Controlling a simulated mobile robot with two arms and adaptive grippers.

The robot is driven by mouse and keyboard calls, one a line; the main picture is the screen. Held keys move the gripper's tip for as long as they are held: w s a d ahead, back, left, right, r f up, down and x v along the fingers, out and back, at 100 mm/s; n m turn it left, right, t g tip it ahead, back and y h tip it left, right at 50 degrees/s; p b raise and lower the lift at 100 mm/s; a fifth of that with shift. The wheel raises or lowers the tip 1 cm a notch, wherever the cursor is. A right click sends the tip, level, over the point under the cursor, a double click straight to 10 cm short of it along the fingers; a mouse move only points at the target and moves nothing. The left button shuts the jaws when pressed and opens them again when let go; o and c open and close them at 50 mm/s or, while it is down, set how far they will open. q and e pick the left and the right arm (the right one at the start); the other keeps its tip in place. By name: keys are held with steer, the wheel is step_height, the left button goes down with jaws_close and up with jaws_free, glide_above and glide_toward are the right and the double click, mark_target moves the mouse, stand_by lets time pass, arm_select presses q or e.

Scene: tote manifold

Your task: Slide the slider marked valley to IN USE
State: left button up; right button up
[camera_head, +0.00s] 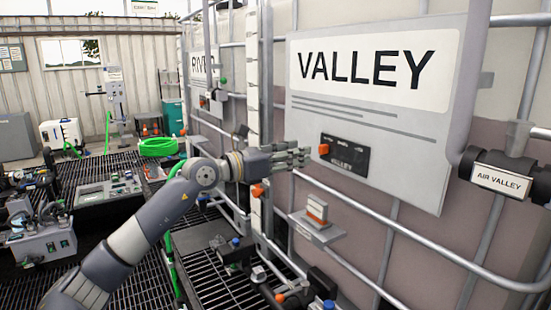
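The valley slider is a black panel (355,160) on the white VALLEY board (400,125), with VALLEY lettered low on it. Its orange knob (324,149) sits at the panel's left end. No IN USE lettering is readable. My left gripper (304,154) reaches in from the left, its fingertips just left of the knob. I cannot tell whether they touch the knob or are open or shut. My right gripper is not in view.
Pipe rails (390,227) run below the board. A small grey shelf (300,224) with an orange and white block (317,209) juts out under the panel. An AIR VALLEY fitting (500,179) is at the right. Grated floor with equipment lies left.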

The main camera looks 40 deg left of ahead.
arm_select(q)
steer(key=shift+v, duration=2.65)
